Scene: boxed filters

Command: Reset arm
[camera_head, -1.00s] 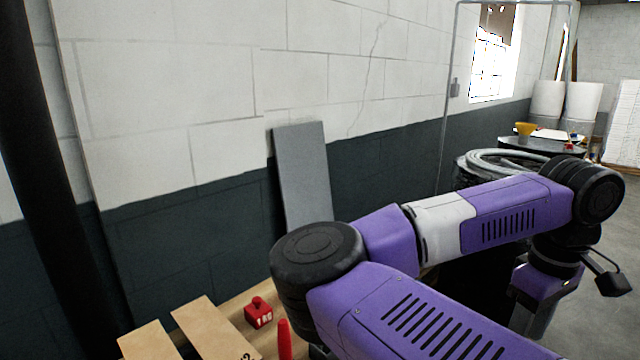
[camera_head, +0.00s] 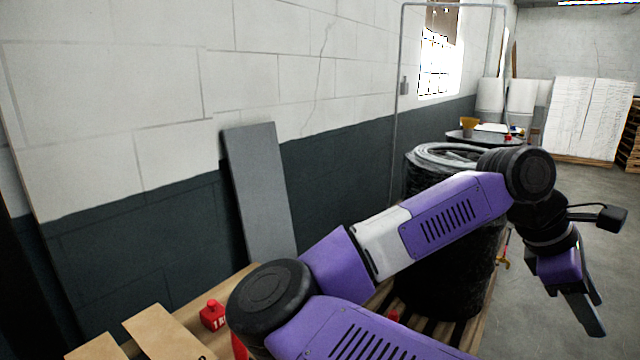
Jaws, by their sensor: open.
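My arm is purple, white and black and stretches from the bottom middle to the right in the head view. My gripper (camera_head: 586,312) hangs at its end, pointing down and a little right over the bare floor. It is open and nothing shows between its fingers, which are seen nearly side-on. A dark camera-like part sticks out to the right above it.
A black wrapped drum (camera_head: 450,265) stands on a wooden pallet (camera_head: 395,300) behind my arm. Red items (camera_head: 212,314) and cardboard boxes (camera_head: 165,332) are at lower left. A grey panel (camera_head: 258,195) leans on the wall.

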